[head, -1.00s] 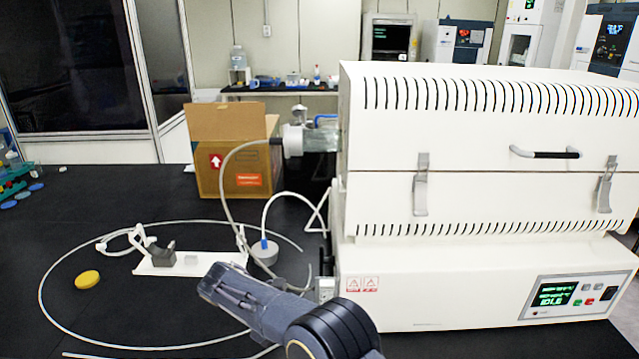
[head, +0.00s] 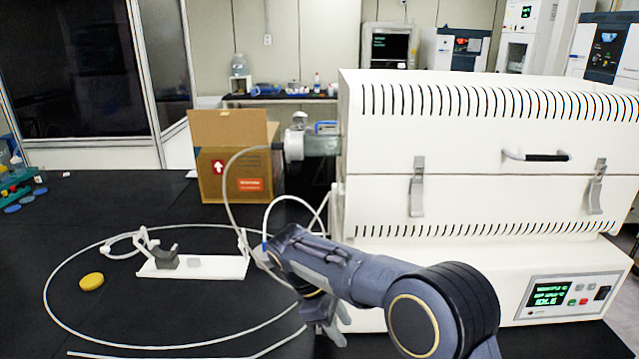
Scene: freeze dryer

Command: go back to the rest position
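My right arm reaches in from the lower right, in front of the white machine (head: 460,205). My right gripper (head: 338,325) hangs below the far end of the arm, pointing down in front of the machine's lower left corner. It is partly hidden by the arm, and its finger gap is not clear. I see nothing held in it. My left gripper is not in view.
A white holder plate (head: 215,268) with a grey block, a yellow disc (head: 91,281) and looped tubing (head: 130,346) lie on the black table (head: 130,215). A cardboard box (head: 210,180) stands behind. The table's left side is mostly clear.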

